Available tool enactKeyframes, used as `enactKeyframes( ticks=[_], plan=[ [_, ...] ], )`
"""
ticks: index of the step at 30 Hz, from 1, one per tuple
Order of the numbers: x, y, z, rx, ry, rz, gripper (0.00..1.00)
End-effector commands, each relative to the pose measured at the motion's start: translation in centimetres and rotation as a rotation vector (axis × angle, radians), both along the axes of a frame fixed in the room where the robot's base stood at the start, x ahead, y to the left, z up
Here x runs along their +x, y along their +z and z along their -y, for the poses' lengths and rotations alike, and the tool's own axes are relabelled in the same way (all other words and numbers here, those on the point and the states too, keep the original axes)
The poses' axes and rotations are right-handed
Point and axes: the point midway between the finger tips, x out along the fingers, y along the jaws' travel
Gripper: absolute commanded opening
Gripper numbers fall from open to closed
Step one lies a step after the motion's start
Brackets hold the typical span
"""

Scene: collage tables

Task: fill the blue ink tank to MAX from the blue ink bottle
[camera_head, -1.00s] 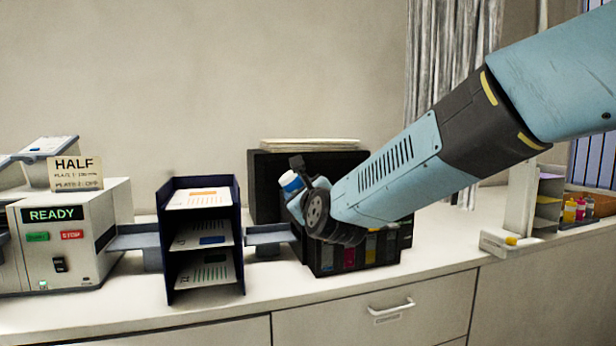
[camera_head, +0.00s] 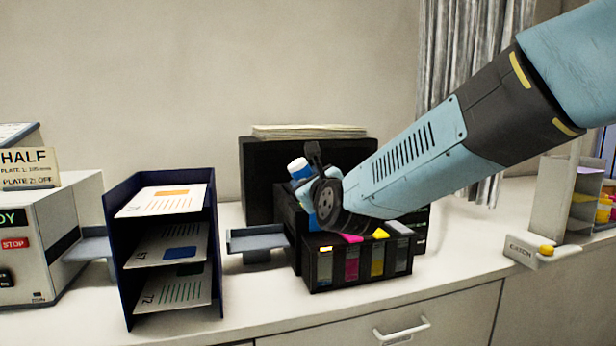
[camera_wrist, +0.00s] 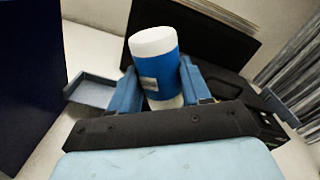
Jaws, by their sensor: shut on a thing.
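The blue ink bottle (camera_head: 300,170) has a blue body and a white upper end. It also shows in the wrist view (camera_wrist: 158,70), with white at its lower end too. My gripper (camera_head: 308,186) is shut on the bottle, one finger on each side, and holds it tilted above the left part of the ink tank unit. The blue ink tank (camera_head: 324,268) seems to be the leftmost window on the unit's front; its level is hard to read. My wrist hides the area above it, so I cannot tell whether the bottle touches the tank.
Magenta (camera_head: 351,266) and yellow (camera_head: 377,262) tanks and a grey one are to the right. A dark blue paper rack (camera_head: 122,250) and a grey tray (camera_head: 256,241) stand left. The black printer body (camera_head: 262,180) is behind. Counter front is clear.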

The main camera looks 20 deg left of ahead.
Motion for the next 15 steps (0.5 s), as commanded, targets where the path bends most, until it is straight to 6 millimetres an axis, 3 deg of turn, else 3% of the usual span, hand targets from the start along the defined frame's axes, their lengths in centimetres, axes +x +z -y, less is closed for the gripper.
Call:
enactKeyframes(
  ticks=[15],
  plan=[
    [-0.1,-3.4,-0.2,-0.002,0.003,-0.001,0.15]
  ],
)
